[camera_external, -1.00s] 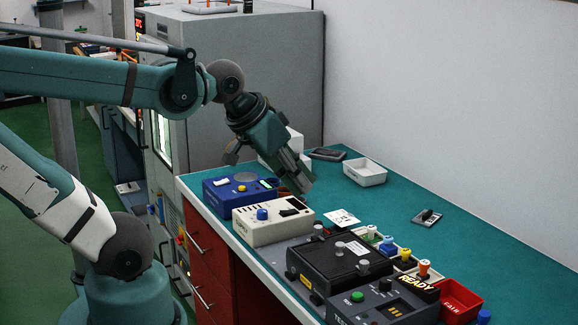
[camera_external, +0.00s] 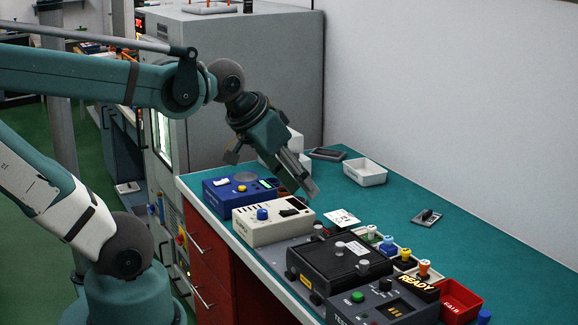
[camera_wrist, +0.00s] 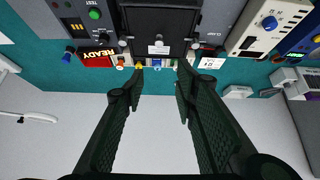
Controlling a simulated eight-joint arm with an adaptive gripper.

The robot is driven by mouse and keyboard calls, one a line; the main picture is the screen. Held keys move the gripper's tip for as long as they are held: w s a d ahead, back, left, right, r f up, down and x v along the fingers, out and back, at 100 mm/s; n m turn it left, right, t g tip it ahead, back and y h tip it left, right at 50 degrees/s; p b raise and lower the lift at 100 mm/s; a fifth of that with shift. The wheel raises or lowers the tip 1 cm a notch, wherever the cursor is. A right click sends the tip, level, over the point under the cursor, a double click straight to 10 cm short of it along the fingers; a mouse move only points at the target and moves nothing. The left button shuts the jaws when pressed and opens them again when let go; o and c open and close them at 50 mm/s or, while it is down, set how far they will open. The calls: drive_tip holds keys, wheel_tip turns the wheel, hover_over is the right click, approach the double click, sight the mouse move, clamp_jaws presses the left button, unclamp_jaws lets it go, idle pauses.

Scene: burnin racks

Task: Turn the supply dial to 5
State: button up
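A cream box (camera_external: 272,228) with a blue dial (camera_external: 262,214) stands on the bench below and left of my gripper in the external view. The blue dial also shows at the upper right of the wrist view (camera_wrist: 269,22). The dial's markings and setting are too small to read, and I cannot confirm that it is the supply dial. My gripper (camera_external: 308,193) hangs above and behind the cream box, apart from the dial. In the wrist view my gripper's two fingers (camera_wrist: 160,83) are spread with nothing between them.
A blue box (camera_external: 232,198) stands left of the cream box. A black box (camera_external: 335,268) and a tester with a READY sign (camera_external: 418,287) stand to the right, with coloured plugs behind and a red tray (camera_external: 460,300). A white tray (camera_external: 365,173) stands farther back.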

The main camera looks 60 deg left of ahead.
drive_tip(key=n+g+p, duration=0.8)
drive_tip(key=n+p, duration=0.2)
drive_tip(key=n, duration=1)
hover_over(262, 211)
drive_tip(key=shift+w+a+f, duration=0.1)
drive_tip(key=shift+w+f, duration=0.05)
drive_tip(key=shift+f, duration=2.7)
drive_tip(key=shift+w+a+f, duration=0.1)
drive_tip(key=shift+w+f, duration=0.05)
drive_tip(key=shift+f, duration=2.7)
drive_tip(key=shift+f, duration=0.1)
drive_tip(key=shift+s+d+f+b, duration=0.1)
drive_tip(key=shift+f+b, duration=0.1)
drive_tip(key=shift+f, duration=1.7)
drive_tip(key=shift+s+f+b, duration=0.1)
drive_tip(key=shift+f+b, duration=0.05)
drive_tip(key=shift+f, duration=1.75)
drive_tip(key=shift+c, duration=0.6)
drive_tip(key=c, duration=0.8)
